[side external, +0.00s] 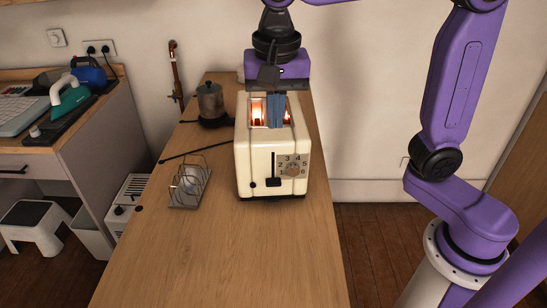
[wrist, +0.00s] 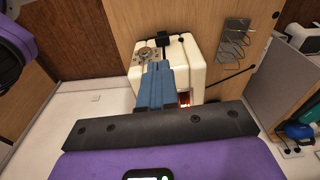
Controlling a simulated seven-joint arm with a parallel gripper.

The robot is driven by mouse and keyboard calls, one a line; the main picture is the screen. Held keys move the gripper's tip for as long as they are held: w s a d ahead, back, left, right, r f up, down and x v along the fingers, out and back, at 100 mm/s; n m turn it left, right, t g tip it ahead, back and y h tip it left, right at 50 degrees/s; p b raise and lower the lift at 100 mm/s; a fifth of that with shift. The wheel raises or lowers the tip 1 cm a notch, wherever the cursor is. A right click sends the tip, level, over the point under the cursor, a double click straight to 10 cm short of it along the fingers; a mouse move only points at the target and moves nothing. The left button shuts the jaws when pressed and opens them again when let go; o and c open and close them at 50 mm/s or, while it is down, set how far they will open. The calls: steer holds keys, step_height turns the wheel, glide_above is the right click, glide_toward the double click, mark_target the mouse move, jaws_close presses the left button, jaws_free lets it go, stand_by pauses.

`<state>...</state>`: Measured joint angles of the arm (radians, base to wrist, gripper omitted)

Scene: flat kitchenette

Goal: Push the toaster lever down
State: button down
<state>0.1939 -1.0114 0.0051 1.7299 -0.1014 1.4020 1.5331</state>
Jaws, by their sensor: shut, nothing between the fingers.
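The cream toaster (side external: 254,155) stands on the wooden counter, its front facing the side camera. Its black lever (side external: 273,182) is at the bottom of the vertical slot on the front, left of the numbered dial (side external: 292,168). The slots on top glow orange. My gripper (side external: 276,126) is above the toaster's top, its blue fingers shut together and empty, pointing down. Whether the fingertips touch the toaster is unclear. In the wrist view, the fingers (wrist: 158,68) cover part of the toaster (wrist: 187,58), and the dial (wrist: 148,54) shows beyond them.
A wire rack (side external: 189,182) stands left of the toaster, and a moka pot (side external: 211,103) stands behind it to the left. The counter (side external: 215,255) in front of the toaster is clear.

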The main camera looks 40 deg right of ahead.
step_height(320, 180, up, 2)
steer(key=shift+a, duration=0.1)
steer(key=shift+s, duration=0.1)
steer(key=s+d+f+n, duration=0.6)
steer(key=s+f+n, duration=0.1)
steer(key=s+n, duration=0.2)
steer(key=s+d+f+n+y, duration=0.1)
steer(key=s+d+f+n, duration=0.5)
steer(key=s+n, duration=0.3)
steer(key=f+n, duration=0.1)
steer(key=n, duration=0.1)
steer(key=shift+s+d+f+n+g, duration=0.25)
steer(key=shift+d+n+g, duration=0.05)
steer(key=shift+d+g, duration=0.1)
